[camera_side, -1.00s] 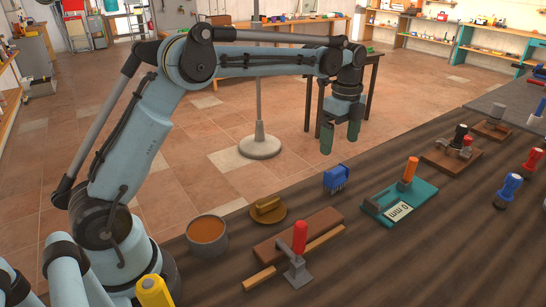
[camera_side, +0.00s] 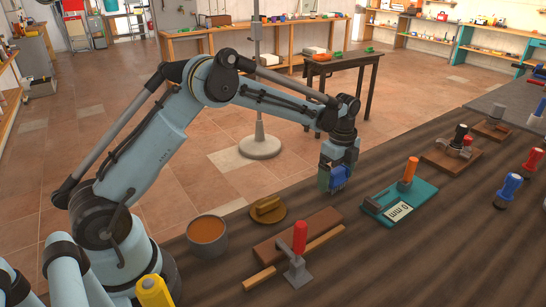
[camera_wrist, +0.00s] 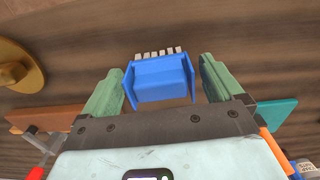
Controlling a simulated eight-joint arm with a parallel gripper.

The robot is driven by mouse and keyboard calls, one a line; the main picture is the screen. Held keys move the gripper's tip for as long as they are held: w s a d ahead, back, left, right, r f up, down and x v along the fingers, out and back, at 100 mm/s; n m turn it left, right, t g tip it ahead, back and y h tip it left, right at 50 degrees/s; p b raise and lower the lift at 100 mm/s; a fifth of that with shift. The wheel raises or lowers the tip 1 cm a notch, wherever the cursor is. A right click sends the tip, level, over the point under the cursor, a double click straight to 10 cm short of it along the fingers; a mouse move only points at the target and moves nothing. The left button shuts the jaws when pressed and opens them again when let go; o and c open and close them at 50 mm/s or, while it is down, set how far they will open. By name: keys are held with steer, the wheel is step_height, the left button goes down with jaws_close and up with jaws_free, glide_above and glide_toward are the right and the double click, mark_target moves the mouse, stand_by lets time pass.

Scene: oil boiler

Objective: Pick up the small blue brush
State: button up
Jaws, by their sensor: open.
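The small blue brush (camera_wrist: 162,80) lies between the two green fingers of my gripper (camera_wrist: 160,88) in the wrist view. Its pale bristles show at its far edge. A gap shows between the brush and the right finger, and the left finger is close beside it. In the side view my gripper (camera_side: 332,180) is low at the table's far edge, and its fingers partly cover the blue brush (camera_side: 339,176). The gripper is open around the brush.
A yellow-brown round brush (camera_side: 267,209) and a bowl of brown contents (camera_side: 207,233) stand to the left. A red-handled tool (camera_side: 299,240) rests by a wooden board (camera_side: 295,234) in front. A teal device (camera_side: 400,204) lies to the right. Bare table lies between them.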

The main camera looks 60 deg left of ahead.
mark_target(338, 171)
steer(key=c, duration=1.2)
steer(key=shift+r, duration=0.1)
steer(key=shift+r, duration=0.3)
steer(key=r, duration=0.3)
steer(key=shift+s+d+r, duration=0.15)
steer(key=shift+d+r, duration=0.1)
steer(key=shift+r, duration=0.1)
steer(key=s+d+r, duration=0.1)
steer(key=d+r, duration=0.1)
steer(key=d, duration=0.1)
steer(key=s+d+r, duration=0.2)
steer(key=d, duration=0.1)
steer(key=s+d+r, duration=0.2)
steer(key=d, duration=0.1)
steer(key=shift+s+d+r, duration=0.15)
steer(key=shift+d+r, duration=0.1)
steer(key=shift+d, duration=0.15)
steer(key=o, duration=0.4)
steer(key=shift+c, duration=1.1)
